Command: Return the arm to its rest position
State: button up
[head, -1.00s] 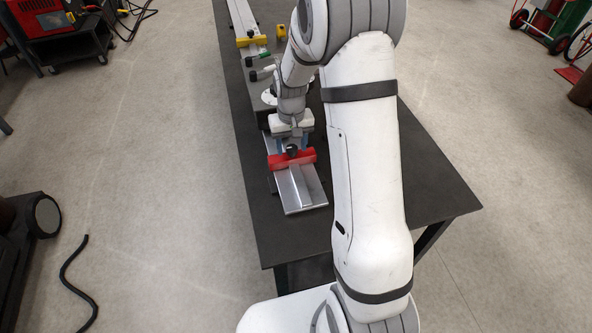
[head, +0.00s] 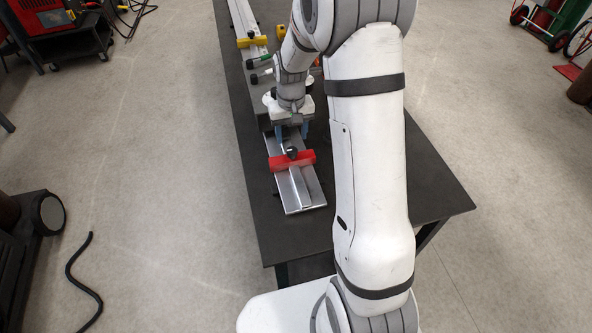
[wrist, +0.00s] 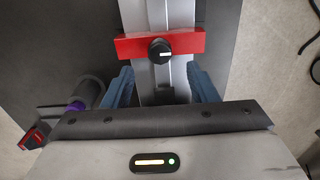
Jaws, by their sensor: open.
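My gripper (head: 291,132) is over the dark table (head: 420,180), above a long metal rail (head: 300,192). In the wrist view my gripper (wrist: 160,88) has its two blue fingers wide apart with nothing held between them. The metal rail (wrist: 160,85) runs beneath the gap. A red clamp block (head: 292,161) with a black knob lies across the rail, just in front of the fingers. The red block also shows in the wrist view (wrist: 130,47), apart from the fingers. My arm hides part of the table's right side.
A yellow block (head: 251,42) and a green-tipped handle (head: 262,60) are farther back on the table. A dark cylinder with a purple band (wrist: 85,96) is left of the fingers. A black hose (head: 75,270) lies on the floor at left. Open floor surrounds the table.

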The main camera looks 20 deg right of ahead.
dwell(0.4)
jog(key=s+r+t, duration=0.1)
jog(key=s+r, duration=0.9)
jog(key=r, duration=0.1)
jog(key=s+r+t, duration=0.1)
jog(key=s+r, duration=0.1)
jog(key=s, duration=0.5)
jog(key=s+r, duration=0.3)
jog(key=s, duration=0.4)
jog(key=shift+s+a+t, duration=0.2)
jog(key=shift+s+t, duration=0.05)
jog(key=shift+t, duration=0.15)
jog(key=shift+c, duration=0.3)
